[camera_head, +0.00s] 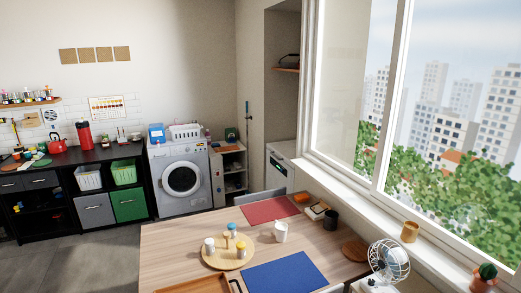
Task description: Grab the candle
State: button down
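I cannot pick out the candle for certain. A tan cylinder (410,232) stands upright on the window sill at the right; I cannot tell whether it is a candle or a cup. Several small jar-like cylinders stand on a round wooden board (213,261) on the table, one with a blue top (232,228); they are too small to identify. A dark cylinder (331,220) stands near the table's window side. My gripper is not in view.
The wooden table (175,238) holds a white mug (280,232), a red mat (268,211), a blue mat (282,275) and a tray (196,286). A white fan (389,262) and a potted cactus (485,276) stand at the right. Grey floor (85,262) is open at left.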

aim_at(409, 233)
jog(key=z, duration=0.7)
jog(key=i+j+z, duration=0.7)
jog(key=j+z, duration=0.25)
jog(key=i+j, duration=0.2)
jog(key=j, duration=0.25)
